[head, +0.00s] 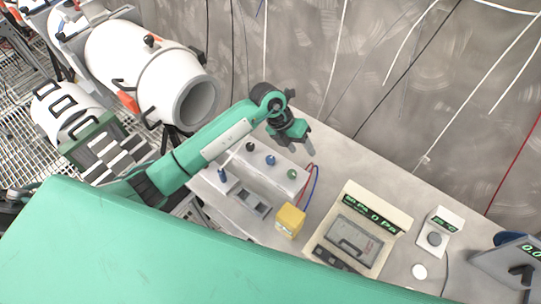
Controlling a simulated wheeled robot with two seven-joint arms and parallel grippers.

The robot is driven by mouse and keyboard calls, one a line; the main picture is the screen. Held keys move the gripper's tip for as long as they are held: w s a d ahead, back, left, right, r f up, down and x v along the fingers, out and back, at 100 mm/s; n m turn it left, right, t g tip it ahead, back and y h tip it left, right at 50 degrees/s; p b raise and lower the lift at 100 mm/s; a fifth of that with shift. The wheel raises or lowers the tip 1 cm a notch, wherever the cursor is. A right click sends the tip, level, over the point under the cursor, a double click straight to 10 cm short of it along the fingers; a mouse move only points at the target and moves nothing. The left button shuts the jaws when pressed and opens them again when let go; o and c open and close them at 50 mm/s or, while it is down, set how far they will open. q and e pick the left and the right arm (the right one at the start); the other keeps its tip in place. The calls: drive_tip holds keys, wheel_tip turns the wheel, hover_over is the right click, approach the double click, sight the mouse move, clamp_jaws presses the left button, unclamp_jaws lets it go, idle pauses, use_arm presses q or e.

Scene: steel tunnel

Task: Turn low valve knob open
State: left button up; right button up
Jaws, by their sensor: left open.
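A white valve box (235,163) stands on the bench in the middle of the head view. Along its top are a black knob (250,147), a blue knob (270,160) and a green knob (292,174). Another blue knob (222,175) stands lower at its left. I cannot tell which is the low valve knob or read any labels. My left gripper (293,134) is open and empty, above and behind the box, apart from the knobs. My right gripper is not in view.
A yellow cube (290,220) sits in front of the box. Right of it are a pressure display unit (393,215) showing 0 Pa and a smaller readout (446,222). Red and blue cables run beside the box. A grey wall rises behind.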

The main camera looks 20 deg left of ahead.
sight(270, 159)
use_arm(q)
drive_tip(key=w+a+y, duration=0.2)
drive_tip(key=a+y, duration=0.4)
drive_tip(key=a, duration=0.4)
drive_tip(key=shift+n, duration=0.3)
drive_tip(key=f+p, duration=0.1)
drive_tip(key=f, duration=0.3)
drive_tip(key=f+p, duration=0.2)
drive_tip(key=f, duration=0.2)
drive_tip(key=f+p, duration=0.1)
drive_tip(key=f, duration=0.3)
drive_tip(key=shift+w+d, duration=0.2)
drive_tip(key=shift+d, duration=0.1)
drive_tip(key=shift+f+p, duration=0.3)
drive_tip(key=shift+f, duration=0.25)
drive_tip(key=c, duration=1)
